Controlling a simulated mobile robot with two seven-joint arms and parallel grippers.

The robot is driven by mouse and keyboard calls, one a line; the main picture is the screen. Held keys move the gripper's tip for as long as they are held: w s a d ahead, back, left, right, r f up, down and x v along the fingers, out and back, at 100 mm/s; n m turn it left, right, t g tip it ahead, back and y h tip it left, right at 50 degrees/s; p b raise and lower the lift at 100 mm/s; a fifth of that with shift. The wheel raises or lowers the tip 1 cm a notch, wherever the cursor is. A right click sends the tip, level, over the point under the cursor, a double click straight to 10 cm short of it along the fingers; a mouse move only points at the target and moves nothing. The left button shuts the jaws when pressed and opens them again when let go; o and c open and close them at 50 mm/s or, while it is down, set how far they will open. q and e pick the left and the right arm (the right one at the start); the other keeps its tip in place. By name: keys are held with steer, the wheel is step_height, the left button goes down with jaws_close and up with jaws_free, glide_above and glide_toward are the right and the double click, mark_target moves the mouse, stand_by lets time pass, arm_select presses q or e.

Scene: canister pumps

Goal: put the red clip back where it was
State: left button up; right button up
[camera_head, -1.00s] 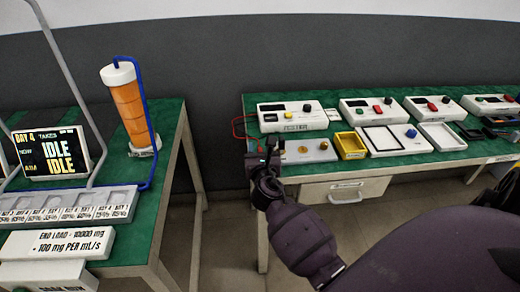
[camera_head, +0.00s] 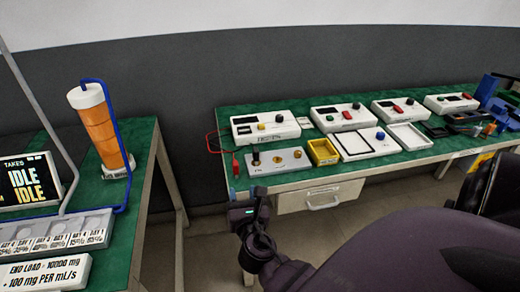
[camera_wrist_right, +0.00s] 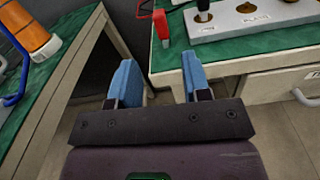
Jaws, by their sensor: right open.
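The red clip (camera_head: 236,165) is at the left front of the right-hand green table, left of the white terminal plate (camera_head: 290,167). A red lead runs to it from the white meter box (camera_head: 265,126). In the right wrist view the clip (camera_wrist_right: 160,26) looks upright near the table corner, beside the plate's black post (camera_wrist_right: 203,10) and apart from it. My right gripper (camera_head: 246,192) is open and empty, in front of the table edge. My left gripper is not in view.
A yellow tray (camera_head: 333,162) and a white-framed panel (camera_head: 372,153) stand right of the plate. More meter boxes line the back. A drawer (camera_head: 322,195) hangs under the table. The left table (camera_head: 139,190) holds an orange canister (camera_head: 103,127); a floor gap separates the tables.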

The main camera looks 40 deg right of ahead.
steer(key=s+a+f+m+g+y, duration=0.2)
steer(key=s+f+m+y, duration=0.2)
steer(key=s+m, duration=0.5)
steer(key=s+a+f+m+g+y, duration=0.2)
steer(key=s+f+m+y, duration=0.3)
steer(key=m, duration=1.3)
steer(key=s+f, duration=0.4)
steer(key=s, duration=0.1)
steer(key=shift+s+a+m, duration=0.2)
steer(key=shift+a+m, duration=0.1)
steer(key=shift+a, duration=0.05)
arm_select(q)
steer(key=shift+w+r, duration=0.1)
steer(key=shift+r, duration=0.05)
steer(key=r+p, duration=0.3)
steer(key=p, duration=0.1)
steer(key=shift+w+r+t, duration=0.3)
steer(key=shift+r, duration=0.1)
arm_select(e)
step_height(320, 180, up, 4)
steer(key=shift+w+d+f, duration=0.1)
steer(key=shift+d+f, duration=0.05)
steer(key=shift+f, duration=0.1)
